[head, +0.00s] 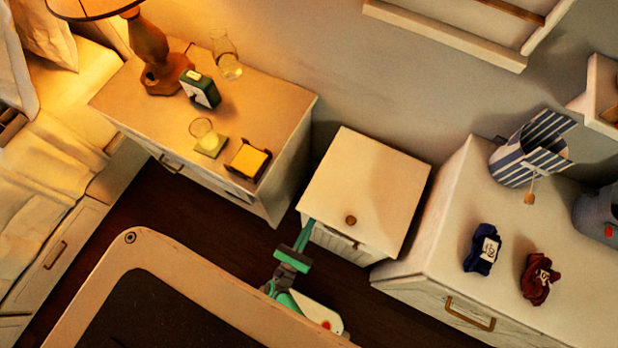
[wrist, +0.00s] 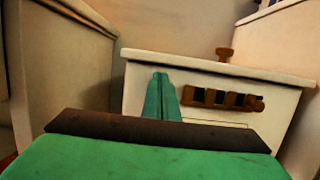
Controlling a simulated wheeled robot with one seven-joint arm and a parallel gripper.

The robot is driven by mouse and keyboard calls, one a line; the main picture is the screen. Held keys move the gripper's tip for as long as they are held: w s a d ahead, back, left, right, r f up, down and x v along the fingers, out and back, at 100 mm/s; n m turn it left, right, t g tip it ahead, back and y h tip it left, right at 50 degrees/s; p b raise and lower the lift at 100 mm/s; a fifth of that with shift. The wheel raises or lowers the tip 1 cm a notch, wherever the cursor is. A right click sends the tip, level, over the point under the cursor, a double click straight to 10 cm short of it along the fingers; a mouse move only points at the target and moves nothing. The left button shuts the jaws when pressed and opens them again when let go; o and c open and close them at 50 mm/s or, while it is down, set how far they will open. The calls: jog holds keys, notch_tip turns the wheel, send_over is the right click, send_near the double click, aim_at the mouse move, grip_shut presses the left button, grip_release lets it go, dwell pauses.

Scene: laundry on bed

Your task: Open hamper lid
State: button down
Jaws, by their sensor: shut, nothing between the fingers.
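The hamper (head: 366,190) is a cream box between the nightstand and the dresser. Its flat lid is down, with a round wooden knob (head: 351,220) near the front edge. In the wrist view the hamper front (wrist: 142,95) is ahead, the lid edge (wrist: 270,74) runs across it, and the knob (wrist: 225,54) stands on top. A brown slatted piece (wrist: 220,98) sits on the front below the lid. My green gripper (head: 309,226) is shut and empty at the hamper's front left, its fingertips (wrist: 162,80) just below the lid edge. Whether they touch the hamper is unclear.
The nightstand (head: 270,95) on the left holds a lamp (head: 150,45), a clock (head: 200,89) and glassware. The dresser (head: 450,250) on the right holds a striped bag (head: 530,150) and dark folded items. Narrow dark floor gaps lie beside the hamper.

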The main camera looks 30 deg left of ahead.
jog(key=shift+r, duration=0.45)
jog(key=shift+r, duration=0.1)
